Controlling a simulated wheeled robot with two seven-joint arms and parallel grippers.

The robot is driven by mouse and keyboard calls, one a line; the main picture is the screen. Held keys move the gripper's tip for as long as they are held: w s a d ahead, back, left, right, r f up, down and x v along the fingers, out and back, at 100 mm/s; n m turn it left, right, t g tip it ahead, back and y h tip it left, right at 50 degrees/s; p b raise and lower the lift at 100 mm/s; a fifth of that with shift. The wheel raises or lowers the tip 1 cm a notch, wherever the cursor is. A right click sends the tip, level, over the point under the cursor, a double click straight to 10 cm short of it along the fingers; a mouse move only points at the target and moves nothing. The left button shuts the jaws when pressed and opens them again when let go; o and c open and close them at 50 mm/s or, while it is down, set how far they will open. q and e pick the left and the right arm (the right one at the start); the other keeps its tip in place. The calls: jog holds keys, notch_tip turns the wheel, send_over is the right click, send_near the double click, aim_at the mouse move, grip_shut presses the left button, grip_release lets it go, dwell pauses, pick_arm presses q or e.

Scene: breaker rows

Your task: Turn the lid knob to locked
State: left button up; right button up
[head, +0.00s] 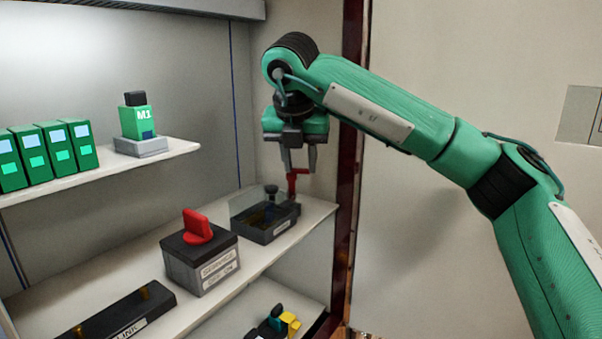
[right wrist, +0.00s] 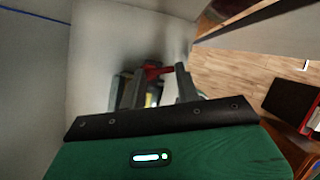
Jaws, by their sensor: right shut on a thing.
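My right gripper (head: 299,165) points down over the right end of the middle shelf. Its fingers are shut on a small red handle (head: 293,184), which also shows in the right wrist view (right wrist: 152,72). The handle stands at the back right of a low black box (head: 265,236) with a clear lid or panel (head: 246,203). A small black knob (head: 271,190) shows beside the handle. I cannot tell which part is the lid knob, or whether it reads locked. My left gripper is out of view.
On the middle shelf (head: 130,262) stand a grey box (head: 203,272) with a red rotary knob (head: 197,226) and a long black block (head: 118,318). The upper shelf holds several green breakers (head: 52,152). A dark red cabinet post (head: 347,160) stands right of the gripper.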

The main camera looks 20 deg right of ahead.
jog(key=m, duration=0.2)
jog(key=m+h, duration=0.1)
jog(key=shift+s+a+r+g, duration=0.1)
jog(key=shift+a+r+g, duration=0.05)
jog(key=shift+a+g, duration=0.15)
jog(key=shift+m+g, duration=0.3)
jog(key=shift+m, duration=0.5)
jog(key=shift+a, duration=0.1)
jog(key=o, duration=1)
jog(key=v, duration=1.3)
jog(key=shift+a+r, duration=0.25)
jog(key=shift+a, duration=0.1)
